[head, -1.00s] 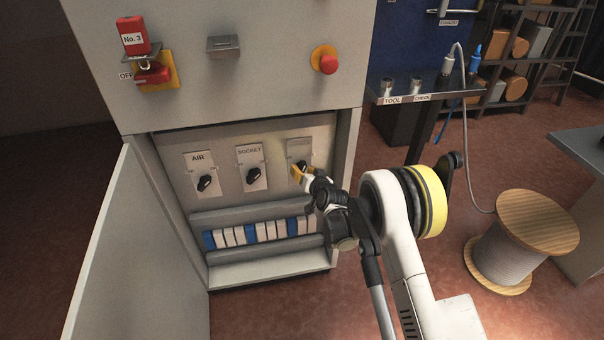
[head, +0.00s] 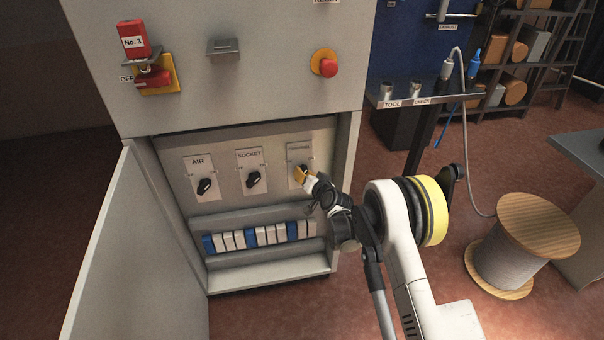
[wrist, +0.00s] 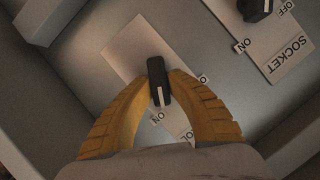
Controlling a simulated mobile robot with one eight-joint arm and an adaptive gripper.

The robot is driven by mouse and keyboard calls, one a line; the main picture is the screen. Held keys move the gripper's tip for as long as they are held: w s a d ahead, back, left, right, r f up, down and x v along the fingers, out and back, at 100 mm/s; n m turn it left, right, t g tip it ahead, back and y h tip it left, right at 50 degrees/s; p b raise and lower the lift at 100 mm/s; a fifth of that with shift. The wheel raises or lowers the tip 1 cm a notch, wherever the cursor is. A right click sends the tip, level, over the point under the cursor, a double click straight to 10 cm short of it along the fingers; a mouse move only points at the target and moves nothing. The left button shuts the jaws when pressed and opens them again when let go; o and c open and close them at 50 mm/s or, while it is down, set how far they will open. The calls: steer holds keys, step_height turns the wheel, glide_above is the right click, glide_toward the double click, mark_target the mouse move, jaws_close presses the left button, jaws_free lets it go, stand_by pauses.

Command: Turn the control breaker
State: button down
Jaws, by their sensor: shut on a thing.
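The control breaker is a black rotary knob (wrist: 158,82) on a pale label plate, the rightmost of three in the open cabinet. In the head view its plate (head: 299,152) shows, with the knob mostly hidden by my gripper (head: 304,174). In the wrist view the two yellow fingers of my gripper (wrist: 160,90) are closed on either side of the knob and touch it. The knob's white mark lies toward the ON lettering in that view. Part of the plate's lettering is covered by a finger.
The SOCKET knob (head: 254,179) and AIR knob (head: 205,186) sit to the left. A row of blue and white breakers (head: 258,235) lies below. The open cabinet door (head: 140,250) stands at left. A cable spool (head: 525,240) stands on the floor at right.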

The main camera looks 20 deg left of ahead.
steer(key=shift+m+y, duration=0.7)
steer(key=shift+m, duration=0.3)
steer(key=c, duration=1.3)
jaws_free()
steer(key=v, duration=1.2)
steer(key=shift+r, duration=0.1)
